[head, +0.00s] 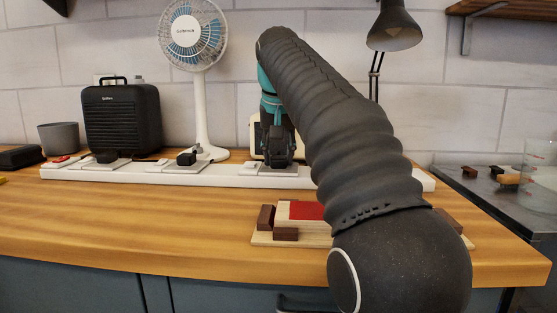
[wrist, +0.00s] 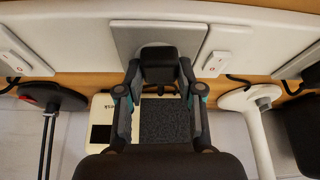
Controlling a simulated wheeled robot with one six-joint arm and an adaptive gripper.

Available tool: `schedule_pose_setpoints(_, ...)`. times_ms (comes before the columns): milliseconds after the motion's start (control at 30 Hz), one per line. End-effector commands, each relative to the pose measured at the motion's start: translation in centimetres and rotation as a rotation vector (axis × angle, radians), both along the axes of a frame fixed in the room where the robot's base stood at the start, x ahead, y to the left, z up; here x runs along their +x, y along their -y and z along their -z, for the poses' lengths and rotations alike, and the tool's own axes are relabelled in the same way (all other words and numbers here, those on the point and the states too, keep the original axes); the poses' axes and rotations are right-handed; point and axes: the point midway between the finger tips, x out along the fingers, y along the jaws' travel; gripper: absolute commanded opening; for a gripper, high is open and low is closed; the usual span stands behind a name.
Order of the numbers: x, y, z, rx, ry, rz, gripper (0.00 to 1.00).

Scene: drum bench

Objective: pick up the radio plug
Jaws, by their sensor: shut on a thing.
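My gripper (head: 278,158) points down over the long white power strip (head: 225,177), in front of the cream radio (head: 256,137). In the wrist view my gripper (wrist: 158,82) has a finger on each side of a black plug (wrist: 158,66) and is shut on it. The plug is over a grey socket plate (wrist: 128,36), with a pale round patch showing beside it. I cannot tell whether it is seated or lifted clear. The radio also shows in the wrist view (wrist: 101,108), with a dark speaker grille, partly hidden by my gripper.
Other black plugs sit on the strip at left (head: 107,156) and before the white fan (head: 200,100). A black speaker-like box (head: 122,118), a grey cup (head: 59,138) and a dark lamp (head: 393,28) stand behind. A wooden tray (head: 262,238) with a red patch lies in front.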

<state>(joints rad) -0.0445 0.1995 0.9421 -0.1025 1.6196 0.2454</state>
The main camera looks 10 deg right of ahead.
Motion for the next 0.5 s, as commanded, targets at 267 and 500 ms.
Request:
schedule_pose_setpoints(267,0.1,0.0,-1.5,0.000,0.001,0.000,0.00)
schedule_pose_setpoints(500,-0.9,1.0,-5.1,0.000,0.003,0.005,0.00)
